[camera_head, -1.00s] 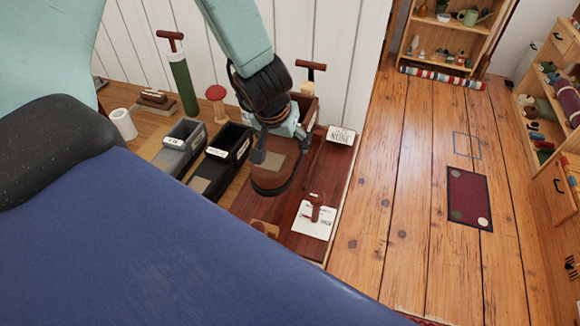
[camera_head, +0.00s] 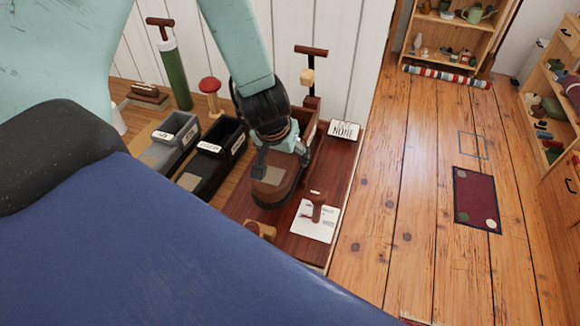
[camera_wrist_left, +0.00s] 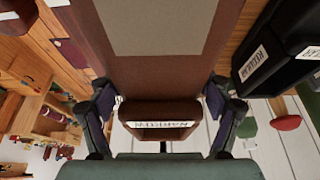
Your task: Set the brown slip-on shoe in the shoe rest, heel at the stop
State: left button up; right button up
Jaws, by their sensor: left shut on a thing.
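The brown slip-on shoe (camera_head: 267,195) has a rounded toe and a tan patch on top. Its toe points to the front of the bench in the head view. My left gripper (camera_head: 281,158) is shut on it from above, behind the patch. In the left wrist view, the fingers (camera_wrist_left: 165,110) stand either side of a brown labelled part, and the shoe (camera_wrist_left: 160,28) fills the top. A dark red board (camera_head: 333,170) lies under and beside the shoe; I cannot tell whether they touch. The shoe rest's stop is not clear behind my gripper. My right gripper is out of view.
A black open-topped piece (camera_head: 212,160) and a grey one (camera_head: 170,142) stand left of the shoe. A white card (camera_head: 315,221) with a small brown stamp (camera_head: 318,207) lies in front right. A lettered sign (camera_head: 344,131) and white wall are behind.

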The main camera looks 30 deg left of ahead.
pick_arm(q)
jog(key=f+b, duration=0.1)
jog(key=f, duration=0.1)
jog(key=f+b, duration=0.1)
jog(key=f, duration=0.1)
jog(key=shift+a+f, duration=0.2)
jog(key=shift+f, duration=0.2)
jog(key=w, duration=0.4)
jog(key=shift+a+f+p, duration=0.25)
jog(key=shift+a+p, duration=0.1)
jog(key=shift+a+f+b, duration=0.1)
jog(key=shift+f+b, duration=0.25)
jog(key=shift+f, duration=0.05)
jog(key=o, duration=1.7)
jog(key=shift+s+f, duration=0.1)
